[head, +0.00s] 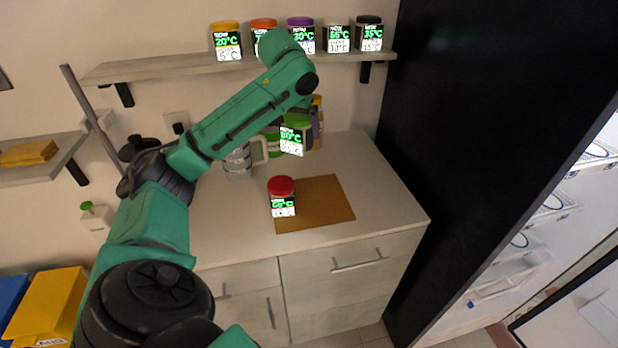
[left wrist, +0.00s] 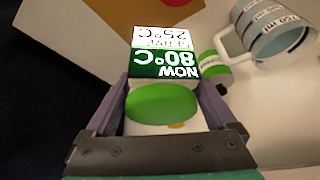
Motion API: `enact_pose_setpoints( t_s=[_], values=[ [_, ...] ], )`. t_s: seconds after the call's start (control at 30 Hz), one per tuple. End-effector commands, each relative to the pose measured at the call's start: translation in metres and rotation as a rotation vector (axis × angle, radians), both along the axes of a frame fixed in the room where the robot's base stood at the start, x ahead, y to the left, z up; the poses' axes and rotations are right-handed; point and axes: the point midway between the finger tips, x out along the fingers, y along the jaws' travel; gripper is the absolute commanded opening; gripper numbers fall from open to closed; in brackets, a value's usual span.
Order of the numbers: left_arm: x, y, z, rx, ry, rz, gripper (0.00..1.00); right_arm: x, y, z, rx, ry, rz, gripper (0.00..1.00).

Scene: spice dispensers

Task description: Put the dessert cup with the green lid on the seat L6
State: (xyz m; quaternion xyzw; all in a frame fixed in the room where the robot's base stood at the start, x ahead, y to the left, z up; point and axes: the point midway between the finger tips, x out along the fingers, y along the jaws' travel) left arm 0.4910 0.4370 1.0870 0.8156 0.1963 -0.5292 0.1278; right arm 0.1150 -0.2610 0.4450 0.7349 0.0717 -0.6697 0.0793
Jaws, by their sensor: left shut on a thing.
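The dessert cup with the green lid (head: 296,121) is in my left gripper (head: 313,112), above the back part of the counter. In the left wrist view the green lid (left wrist: 162,104) sits between the two purple fingers, and the cup's screen (left wrist: 165,62) reads NOW 80°C. My left gripper is shut on this cup. A second, smaller green-lidded container (left wrist: 213,64) stands on the counter near the mug; it is partly hidden in the head view. I cannot read a label L6 anywhere. My right gripper is not in view.
A red-lidded cup (head: 281,196) stands on a brown board (head: 325,204). Several lidded cups, one with a yellow lid (head: 226,27), line the wall shelf (head: 160,69). A tall black panel (head: 470,100) stands right, before white shelves with rings (head: 520,265).

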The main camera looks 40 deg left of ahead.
Motion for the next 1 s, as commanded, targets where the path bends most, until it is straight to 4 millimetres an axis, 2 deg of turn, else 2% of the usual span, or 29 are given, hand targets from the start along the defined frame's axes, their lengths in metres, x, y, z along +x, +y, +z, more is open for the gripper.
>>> enact_pose_setpoints(
  t_s=[0.03, 0.1, 0.2, 0.27, 0.37, 0.6, 0.7, 1.0],
  values=[
    [0.009, -0.014, 0.011, -0.004, -0.010, -0.034, 0.17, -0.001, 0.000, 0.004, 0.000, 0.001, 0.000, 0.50],
    [0.018, -0.031, 0.020, -0.004, -0.008, -0.075, 0.17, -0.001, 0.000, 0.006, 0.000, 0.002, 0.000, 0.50],
    [0.026, -0.046, 0.028, 0.000, -0.004, -0.114, 0.17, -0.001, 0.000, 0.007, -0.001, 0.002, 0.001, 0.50],
    [0.027, -0.049, 0.024, 0.002, 0.001, -0.122, 0.17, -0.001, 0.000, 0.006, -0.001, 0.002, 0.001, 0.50],
    [0.026, -0.049, -0.003, 0.003, 0.007, -0.121, 0.17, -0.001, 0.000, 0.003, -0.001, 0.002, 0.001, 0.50],
    [0.025, -0.049, -0.083, 0.002, 0.008, -0.122, 0.17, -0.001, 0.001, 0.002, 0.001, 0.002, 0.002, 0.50],
    [0.026, -0.049, -0.110, 0.001, 0.005, -0.121, 0.17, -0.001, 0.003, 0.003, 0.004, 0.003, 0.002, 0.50],
    [0.026, -0.049, -0.163, -0.001, 0.002, -0.120, 0.17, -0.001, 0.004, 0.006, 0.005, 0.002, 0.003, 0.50]
  ],
)
